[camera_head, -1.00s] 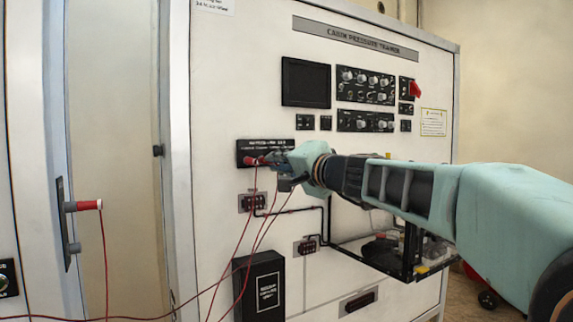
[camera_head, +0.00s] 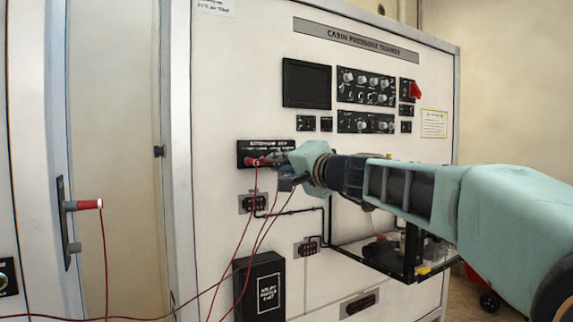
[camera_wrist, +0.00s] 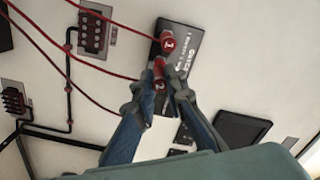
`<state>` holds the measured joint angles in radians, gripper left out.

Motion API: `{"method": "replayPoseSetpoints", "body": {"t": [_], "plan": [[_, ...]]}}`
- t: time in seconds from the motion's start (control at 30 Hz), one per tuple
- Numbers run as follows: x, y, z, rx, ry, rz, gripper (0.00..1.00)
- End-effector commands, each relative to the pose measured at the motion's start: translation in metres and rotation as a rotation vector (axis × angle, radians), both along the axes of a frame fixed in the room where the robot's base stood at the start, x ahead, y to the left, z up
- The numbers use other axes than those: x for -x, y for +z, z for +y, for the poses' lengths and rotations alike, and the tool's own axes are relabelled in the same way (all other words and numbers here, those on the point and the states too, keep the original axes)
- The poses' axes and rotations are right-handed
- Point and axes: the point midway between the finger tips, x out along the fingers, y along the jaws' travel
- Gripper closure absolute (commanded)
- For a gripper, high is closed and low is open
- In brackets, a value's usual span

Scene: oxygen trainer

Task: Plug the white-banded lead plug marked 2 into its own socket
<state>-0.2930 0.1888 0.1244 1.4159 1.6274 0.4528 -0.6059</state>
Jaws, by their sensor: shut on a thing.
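My gripper (camera_wrist: 168,88) is shut on a small red plug (camera_wrist: 159,70), which has a pale band and a mark that looks like a 2. They are right in front of the black socket strip (camera_head: 248,146) on the trainer's face. Another red plug (camera_wrist: 167,43), marked 1, sits at the strip just beside the held plug. In the head view, my gripper (camera_head: 280,162) reaches in from the right and hides part of the strip. The held plug's tip and its socket are hidden, so I cannot tell whether it is seated.
Red leads (camera_head: 243,235) hang below the strip. Another red plug (camera_head: 85,205) with a white end sits in a metal plate (camera_head: 64,225) at the left. A black box (camera_head: 259,287) and an open-framed shelf (camera_head: 385,258) are lower on the white cabinet.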

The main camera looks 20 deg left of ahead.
Motion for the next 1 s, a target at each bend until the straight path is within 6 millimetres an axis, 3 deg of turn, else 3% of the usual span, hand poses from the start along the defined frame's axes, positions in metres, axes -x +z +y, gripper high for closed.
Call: {"method": "replayPoseSetpoints", "body": {"t": [1.0], "plan": [[-0.005, 0.0001, 0.006, 0.0, 0.0, 0.0, 1.0]]}}
